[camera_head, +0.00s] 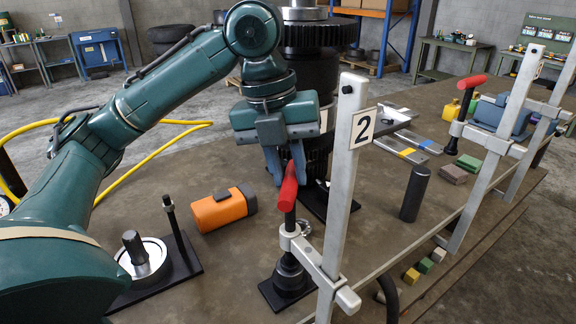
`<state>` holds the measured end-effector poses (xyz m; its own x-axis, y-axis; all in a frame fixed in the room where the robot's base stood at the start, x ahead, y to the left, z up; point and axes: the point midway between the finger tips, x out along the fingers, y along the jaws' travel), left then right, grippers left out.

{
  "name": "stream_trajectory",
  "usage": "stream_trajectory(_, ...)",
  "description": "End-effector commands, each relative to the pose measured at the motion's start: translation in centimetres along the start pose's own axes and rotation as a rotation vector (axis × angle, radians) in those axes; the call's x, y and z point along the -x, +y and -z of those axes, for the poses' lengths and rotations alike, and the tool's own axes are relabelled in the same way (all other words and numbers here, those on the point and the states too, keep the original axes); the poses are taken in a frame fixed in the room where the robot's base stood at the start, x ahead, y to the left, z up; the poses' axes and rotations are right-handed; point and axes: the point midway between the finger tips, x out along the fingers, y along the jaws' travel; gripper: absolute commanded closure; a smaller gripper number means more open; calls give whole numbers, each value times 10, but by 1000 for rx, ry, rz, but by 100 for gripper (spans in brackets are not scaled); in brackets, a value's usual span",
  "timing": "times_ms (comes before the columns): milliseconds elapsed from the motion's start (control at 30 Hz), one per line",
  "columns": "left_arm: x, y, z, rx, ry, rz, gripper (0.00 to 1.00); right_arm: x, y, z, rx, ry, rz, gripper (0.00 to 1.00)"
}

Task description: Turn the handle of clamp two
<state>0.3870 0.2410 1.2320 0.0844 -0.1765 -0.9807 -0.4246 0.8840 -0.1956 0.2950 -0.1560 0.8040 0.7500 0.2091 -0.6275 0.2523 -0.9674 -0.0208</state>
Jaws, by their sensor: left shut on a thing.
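Clamp two (345,185) is a pale metal bar clamp with a "2" plate, standing at the front of the bench. Its red handle (288,188) sits on top of a dark screw, tilted a little from upright. My left gripper (287,168) comes down from above and is shut on the red handle; its fingers partly hide the handle's far side. The clamp's lower jaw arm and dark screw foot (290,274) stand below the handle. My right gripper is not in view.
A tall dark gear assembly (312,70) stands behind my left gripper. An orange block-shaped tool (223,209) lies to the left, near a round metal fixture (141,257). A black cylinder (415,193) stands right of clamp two. Another red-handled clamp (497,150) is farther right.

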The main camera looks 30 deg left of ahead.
Motion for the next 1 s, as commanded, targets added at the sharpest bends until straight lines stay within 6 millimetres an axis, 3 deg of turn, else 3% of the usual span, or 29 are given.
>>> stream_trajectory(167, 0, 0, 0, 0, 0, 0, 100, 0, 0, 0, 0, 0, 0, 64)
stream_trajectory(533, 0, 0, 0, 48, -10, 0, 100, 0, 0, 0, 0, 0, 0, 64)
stream_trajectory(1000, 1, 2, 3, 402, -82, 0, 100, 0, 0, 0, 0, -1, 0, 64)
